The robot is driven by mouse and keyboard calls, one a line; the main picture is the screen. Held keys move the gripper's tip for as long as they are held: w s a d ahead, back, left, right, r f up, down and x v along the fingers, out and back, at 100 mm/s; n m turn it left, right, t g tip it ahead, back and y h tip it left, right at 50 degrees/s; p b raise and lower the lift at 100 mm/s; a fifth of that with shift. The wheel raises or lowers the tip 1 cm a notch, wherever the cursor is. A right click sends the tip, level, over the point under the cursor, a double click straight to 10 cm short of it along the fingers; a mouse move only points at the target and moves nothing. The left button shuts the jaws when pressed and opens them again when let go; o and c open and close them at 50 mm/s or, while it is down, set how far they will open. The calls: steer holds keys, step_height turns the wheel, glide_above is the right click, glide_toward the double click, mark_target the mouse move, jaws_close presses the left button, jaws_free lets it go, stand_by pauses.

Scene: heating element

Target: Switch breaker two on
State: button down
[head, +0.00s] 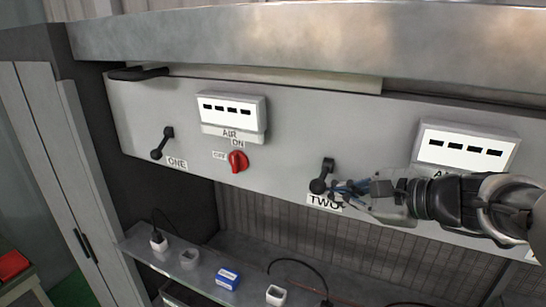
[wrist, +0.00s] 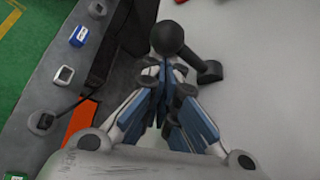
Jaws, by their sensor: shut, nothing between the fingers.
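The breaker two lever (head: 322,176) is a black handle on the grey panel (head: 290,150), above the label TWO (head: 324,202). Its upper end points up and slightly right, with the round hub at the lower left. My gripper (head: 346,188) comes in from the right, its fingertips right beside the lever. In the wrist view the shut blue-and-grey fingers (wrist: 166,75) end at the lever's round black end (wrist: 167,38). Nothing is held between them. Whether the fingers touch the lever I cannot tell.
Breaker one's black lever (head: 163,143) and a red AIR knob (head: 238,161) are on the panel to the left. White display boxes (head: 232,113) stick out above. A shelf below (head: 205,268) carries small boxes, including a blue one (head: 227,278), and cables.

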mark_target(323, 177)
steer(key=shift+s+a+r, duration=0.15)
steer(key=shift+s+r, duration=0.05)
steer(key=shift+r, duration=0.7)
steer(key=shift+s+a+r, duration=0.15)
steer(key=shift+r, duration=0.7)
steer(key=shift+w+d+r, duration=0.1)
steer(key=shift+r, duration=0.5)
steer(key=shift+w, duration=0.1)
